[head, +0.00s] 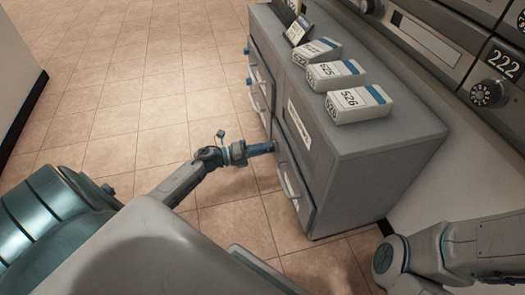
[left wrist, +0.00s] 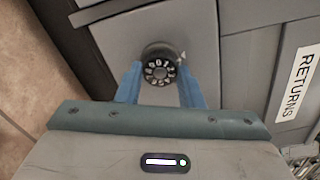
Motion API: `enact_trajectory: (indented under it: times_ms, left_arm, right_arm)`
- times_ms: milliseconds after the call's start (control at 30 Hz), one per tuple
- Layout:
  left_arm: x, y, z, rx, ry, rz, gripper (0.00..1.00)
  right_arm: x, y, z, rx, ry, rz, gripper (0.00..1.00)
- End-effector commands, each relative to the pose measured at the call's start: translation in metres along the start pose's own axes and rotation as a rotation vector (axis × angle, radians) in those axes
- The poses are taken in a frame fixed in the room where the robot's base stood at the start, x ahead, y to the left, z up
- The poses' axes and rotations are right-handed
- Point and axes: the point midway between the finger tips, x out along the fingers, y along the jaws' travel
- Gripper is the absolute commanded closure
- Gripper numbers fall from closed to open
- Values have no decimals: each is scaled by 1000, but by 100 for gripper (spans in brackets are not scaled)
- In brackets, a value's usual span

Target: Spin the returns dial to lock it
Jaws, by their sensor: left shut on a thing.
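The returns dial (left wrist: 158,71) is a round black knob with white numbers, on a grey panel in the left wrist view. A small pale pointer mark sits at its upper right. The blue fingers of my left gripper (left wrist: 158,78) are on both sides of the dial and shut on it. In the head view my left gripper (head: 262,149) reaches the side of the grey cabinet (head: 385,148), and its fingers hide the dial there. A white RETURNS label (left wrist: 298,83) is to the right of the dial; my right gripper is out of view.
Numbered boxes, including one marked 526 (head: 357,104), stand on the cabinet top. Drawers with handles (head: 289,178) line its front. Wall mailboxes with a 222 dial (head: 488,93) are at the upper right. The tiled floor (head: 150,90) on the left is clear.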

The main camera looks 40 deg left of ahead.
Motion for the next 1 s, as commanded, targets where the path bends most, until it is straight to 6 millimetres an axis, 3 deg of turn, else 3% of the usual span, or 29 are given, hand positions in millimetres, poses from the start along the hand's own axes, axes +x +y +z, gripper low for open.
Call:
enact_trajectory:
  times_ms: [1000]
  left_arm:
    - [0,5,-2,963,2,0,89]
  right_arm:
    - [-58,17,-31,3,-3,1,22]
